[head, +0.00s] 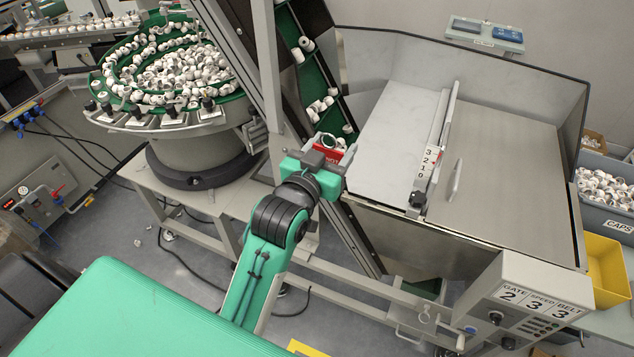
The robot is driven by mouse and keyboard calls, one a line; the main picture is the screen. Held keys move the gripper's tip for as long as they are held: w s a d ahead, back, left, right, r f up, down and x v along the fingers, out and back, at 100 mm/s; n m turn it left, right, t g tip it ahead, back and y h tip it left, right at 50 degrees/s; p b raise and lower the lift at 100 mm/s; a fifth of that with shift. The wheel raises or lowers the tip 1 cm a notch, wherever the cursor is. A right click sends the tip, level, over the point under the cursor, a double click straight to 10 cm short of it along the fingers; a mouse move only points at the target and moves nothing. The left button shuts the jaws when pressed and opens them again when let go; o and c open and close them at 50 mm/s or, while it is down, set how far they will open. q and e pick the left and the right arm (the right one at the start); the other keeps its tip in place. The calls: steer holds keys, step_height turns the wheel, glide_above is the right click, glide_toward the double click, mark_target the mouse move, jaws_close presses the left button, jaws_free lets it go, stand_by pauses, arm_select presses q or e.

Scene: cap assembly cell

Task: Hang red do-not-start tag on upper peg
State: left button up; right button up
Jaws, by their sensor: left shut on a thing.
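My left gripper (331,158) is shut on the red tag (326,152), which has white lettering and a pale loop at its top. The fingers and wrist cover part of the tag. I hold it in front of the lower end of the green inclined conveyor, left of the hopper. I cannot clearly make out the upper peg. My right gripper is not in view.
The metal hopper (510,150) with a gate scale stands at the right, above the control box (530,300). A bowl feeder (190,120) full of white caps stands at the left. A yellow bin (606,262) and a grey caps bin (608,215) are at the far right.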

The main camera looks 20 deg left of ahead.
arm_select(q)
step_height(320, 180, up, 42)
steer(key=w+y+p, duration=0.1)
steer(key=p, duration=1.4)
steer(key=shift+w+d+n, duration=0.3)
steer(key=shift+w+d, duration=0.05)
steer(key=shift+d, duration=0.05)
steer(key=shift+w+f, duration=0.15)
steer(key=shift+w, duration=1.35)
steer(key=shift+w+f, duration=0.15)
steer(key=shift+w, duration=1.35)
steer(key=shift+c, duration=0.2)
steer(key=shift+w+f, duration=0.45)
steer(key=shift+w, duration=0.35)
steer(key=o, duration=1.1)
steer(key=shift+c, duration=0.2)
